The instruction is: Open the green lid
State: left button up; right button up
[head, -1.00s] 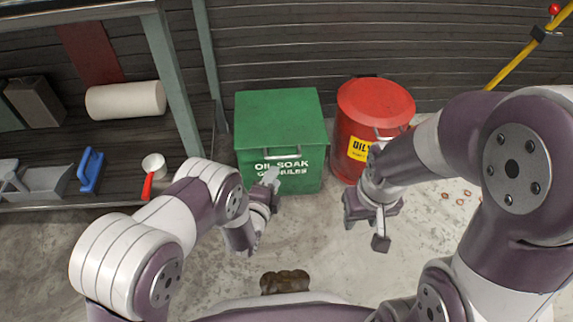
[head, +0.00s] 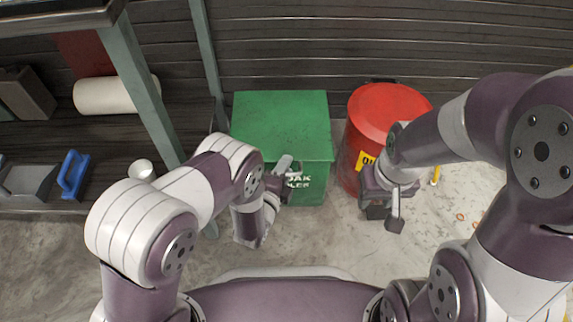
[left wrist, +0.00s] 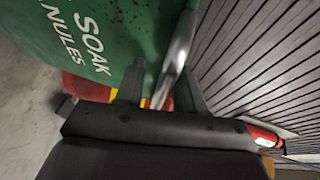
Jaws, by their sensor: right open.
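A green bin (head: 312,190) with white lettering stands on the floor against the back wall. Its green lid (head: 281,122) lies flat and closed on top. My left gripper (head: 287,172) is at the bin's front, covering part of the lettering and the handle area. In the left wrist view, a metal handle bar (left wrist: 178,52) runs between the two separated fingers of the left gripper (left wrist: 162,88). Whether either finger touches the bar is unclear. My right gripper (head: 385,215) is open and empty, in front of a red can, right of the green bin.
The red can (head: 385,112) with a yellow label stands close to the bin's right side. A shelf on the left holds a paper roll (head: 108,95), a blue-handled item (head: 73,174) and a white cup (head: 141,169). Concrete floor is clear in front of the bin.

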pick_arm(q)
jog(key=shift+s, duration=0.1)
grip_shut()
